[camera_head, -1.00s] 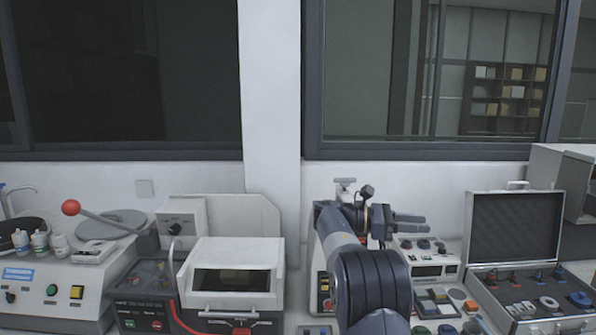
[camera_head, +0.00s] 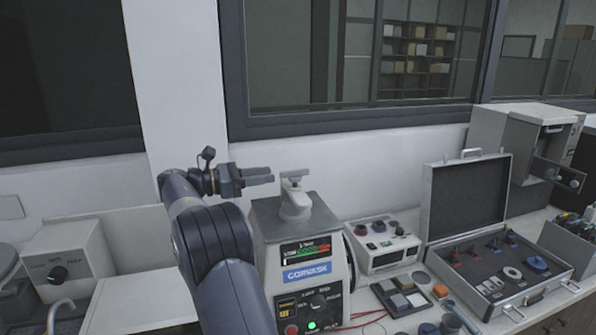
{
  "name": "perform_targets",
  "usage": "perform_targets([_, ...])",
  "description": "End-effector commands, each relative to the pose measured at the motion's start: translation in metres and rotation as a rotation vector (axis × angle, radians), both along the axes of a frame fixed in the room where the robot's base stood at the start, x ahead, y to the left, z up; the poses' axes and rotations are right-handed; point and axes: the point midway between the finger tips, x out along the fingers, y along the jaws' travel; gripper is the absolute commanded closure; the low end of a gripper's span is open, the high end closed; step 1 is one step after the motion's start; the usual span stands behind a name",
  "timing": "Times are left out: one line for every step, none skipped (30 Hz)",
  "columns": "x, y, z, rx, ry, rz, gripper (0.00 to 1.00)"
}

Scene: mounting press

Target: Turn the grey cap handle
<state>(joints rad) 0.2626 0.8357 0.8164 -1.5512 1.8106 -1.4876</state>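The grey cap handle (camera_head: 295,175) is a pale T-shaped bar on top of the mounting press (camera_head: 318,262), a light box with a blue label and a lit green button. The cap under the handle sits on the press's dark grey top plate. My gripper (camera_head: 271,175) points right, just left of the handle at about its height. Its two dark fingers show as separate, with a narrow gap between them and nothing seen in it. My arm covers the press's lower left.
A control unit (camera_head: 383,244) stands right of the press, with a tray of square samples (camera_head: 401,297) in front. An open case (camera_head: 497,288) lies further right. A white machine (camera_head: 142,297) stands left, partly behind my arm. The wall is close behind.

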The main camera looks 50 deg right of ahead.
Motion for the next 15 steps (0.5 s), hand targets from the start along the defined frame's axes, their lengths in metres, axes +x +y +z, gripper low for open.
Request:
perform_targets([-0.005,-0.007,0.002,0.000,0.000,-0.004,0.67])
perform_targets([-0.007,-0.011,0.002,0.000,0.000,-0.004,0.67])
perform_targets([-0.011,-0.018,0.002,0.000,0.000,-0.004,0.67])
perform_targets([-0.014,-0.023,0.002,0.000,0.000,-0.005,0.67])
perform_targets([-0.017,-0.029,0.002,0.000,0.001,-0.005,0.67])
perform_targets([-0.021,-0.036,0.002,0.001,0.002,-0.005,0.67])
perform_targets([-0.024,-0.041,0.002,0.000,0.001,-0.005,0.67])
perform_targets([-0.026,-0.046,0.003,0.000,0.000,-0.005,0.67])
perform_targets([-0.030,-0.052,0.002,0.000,0.000,-0.004,0.67])
perform_targets([-0.032,-0.056,0.002,0.000,0.001,-0.004,0.67])
perform_targets([-0.035,-0.061,0.002,0.000,0.001,-0.004,0.67])
perform_targets([-0.038,-0.066,0.002,0.001,0.000,-0.003,0.67])
perform_targets([-0.039,-0.069,0.002,0.000,0.000,-0.003,0.67])
perform_targets([-0.041,-0.072,0.002,0.000,0.000,-0.003,0.67])
perform_targets([-0.043,-0.076,0.002,0.000,0.000,-0.003,0.67])
